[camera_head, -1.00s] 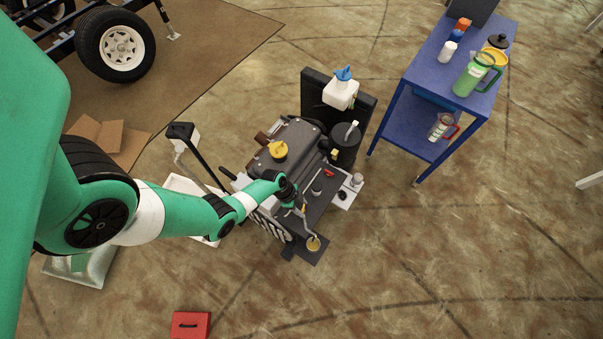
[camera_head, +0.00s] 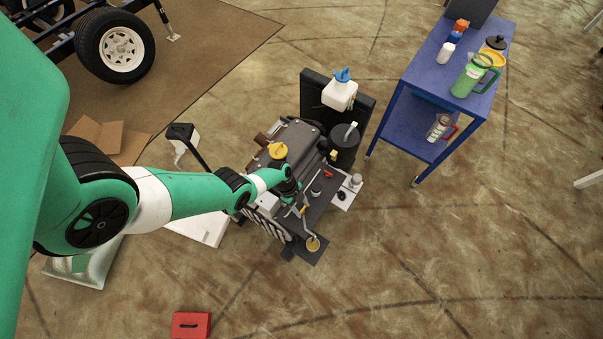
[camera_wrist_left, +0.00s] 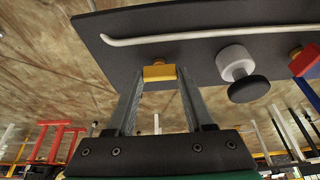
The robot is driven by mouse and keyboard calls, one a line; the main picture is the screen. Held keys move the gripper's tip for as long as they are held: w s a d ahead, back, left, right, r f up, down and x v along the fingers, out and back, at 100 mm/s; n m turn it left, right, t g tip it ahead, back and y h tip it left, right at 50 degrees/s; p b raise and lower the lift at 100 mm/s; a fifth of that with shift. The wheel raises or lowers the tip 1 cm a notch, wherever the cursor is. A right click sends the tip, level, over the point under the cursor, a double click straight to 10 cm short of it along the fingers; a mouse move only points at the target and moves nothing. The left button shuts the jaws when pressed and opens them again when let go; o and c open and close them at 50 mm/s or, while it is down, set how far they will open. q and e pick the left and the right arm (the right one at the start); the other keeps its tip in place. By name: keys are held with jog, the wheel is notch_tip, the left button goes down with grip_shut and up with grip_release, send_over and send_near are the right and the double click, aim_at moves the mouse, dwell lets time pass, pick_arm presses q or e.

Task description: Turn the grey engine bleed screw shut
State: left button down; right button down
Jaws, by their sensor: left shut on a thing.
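The dark engine unit (camera_head: 297,140) stands on the floor in the middle of the head view. My left gripper (camera_head: 300,205) is low at its front, by the dark front panel. In the left wrist view my left gripper (camera_wrist_left: 160,76) has its fingertips on both sides of a small yellow block-shaped piece (camera_wrist_left: 159,73) below a dark plate (camera_wrist_left: 200,40). Its jaws are shut on this piece. A pale grey round part with a dark knob (camera_wrist_left: 240,75) is right of the fingers, apart from them. I cannot tell which part is the grey bleed screw. My right gripper is not in view.
A long pale rod (camera_wrist_left: 190,35) runs along the plate near the fingers, and a red part (camera_wrist_left: 304,60) is at right. A blue cart (camera_head: 415,85) with bottles stands at upper right. A red box (camera_head: 190,325) lies on the floor, which is clear at right.

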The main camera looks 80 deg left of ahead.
pick_arm(q)
jog(key=shift+c, duration=1.4)
grip_release()
jog(key=p+v, duration=1.1)
jog(key=shift+r, duration=0.25)
